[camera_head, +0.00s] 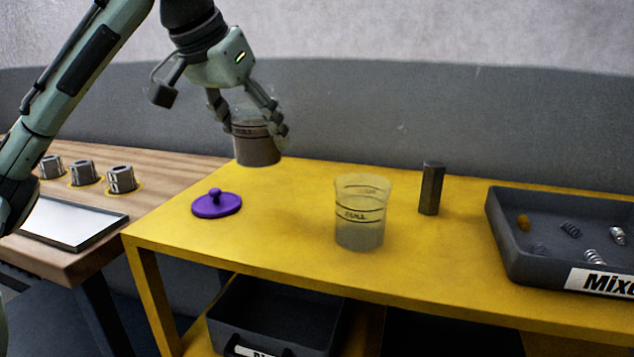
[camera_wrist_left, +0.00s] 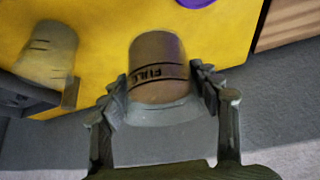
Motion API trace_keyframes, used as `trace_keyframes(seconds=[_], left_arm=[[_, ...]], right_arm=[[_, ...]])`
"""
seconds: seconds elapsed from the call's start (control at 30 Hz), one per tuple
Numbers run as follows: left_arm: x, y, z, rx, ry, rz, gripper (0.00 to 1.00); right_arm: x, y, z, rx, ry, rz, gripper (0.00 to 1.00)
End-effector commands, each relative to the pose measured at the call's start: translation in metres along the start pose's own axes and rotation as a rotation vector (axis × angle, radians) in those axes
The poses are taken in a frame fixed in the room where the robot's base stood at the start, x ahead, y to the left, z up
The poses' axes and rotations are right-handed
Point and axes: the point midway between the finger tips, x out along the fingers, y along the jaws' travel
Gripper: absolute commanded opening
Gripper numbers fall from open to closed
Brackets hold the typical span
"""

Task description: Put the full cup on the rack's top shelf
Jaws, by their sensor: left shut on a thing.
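My left gripper (camera_head: 250,118) is shut around a clear cup (camera_head: 256,150) with brown contents, held near the yellow table's back edge. In the left wrist view, the fingers (camera_wrist_left: 160,95) are on either side of this cup (camera_wrist_left: 158,52); its brown fill reaches past the FULL line. A second clear cup (camera_head: 361,228) stands upright on the yellow table (camera_head: 290,200), with greyish contents apparently below its FULL line. It also shows in the left wrist view (camera_wrist_left: 48,52). I cannot tell whether the yellow table is the rack. My right gripper is not in view.
A purple lid (camera_head: 217,204) lies left on the table. A dark hexagonal post (camera_head: 431,188) and a grey tray (camera_head: 500,235) of small parts stand right. A dark bin (camera_head: 270,318) sits below. A wooden bench (camera_head: 150,180) adjoins at left.

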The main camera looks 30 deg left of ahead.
Motion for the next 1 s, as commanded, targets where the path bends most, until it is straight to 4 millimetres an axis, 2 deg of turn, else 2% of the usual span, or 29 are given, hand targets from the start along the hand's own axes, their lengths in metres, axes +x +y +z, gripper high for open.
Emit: trace_keyframes(seconds=[0.1, 0.33, 0.47, 0.63, 0.77, 1.0], left_arm=[[0.021, 0.027, -0.001, 0.006, 0.001, 0.003, 0.34], [0.049, 0.060, -0.003, 0.002, 0.001, 0.002, 0.34], [0.054, 0.065, -0.003, -0.001, 0.002, 0.000, 0.34], [0.071, 0.064, 0.009, -0.001, -0.002, -0.002, 0.34], [0.086, 0.064, 0.018, -0.001, 0.000, -0.002, 0.34], [0.087, 0.065, 0.018, -0.001, 0.002, 0.000, 0.34]], right_arm=[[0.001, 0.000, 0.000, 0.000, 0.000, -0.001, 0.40], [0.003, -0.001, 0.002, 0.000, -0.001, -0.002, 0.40], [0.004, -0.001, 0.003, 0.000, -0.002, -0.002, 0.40], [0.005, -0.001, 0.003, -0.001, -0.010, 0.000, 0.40], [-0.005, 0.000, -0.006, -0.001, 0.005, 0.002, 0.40], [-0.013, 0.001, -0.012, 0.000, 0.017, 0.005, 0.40]])
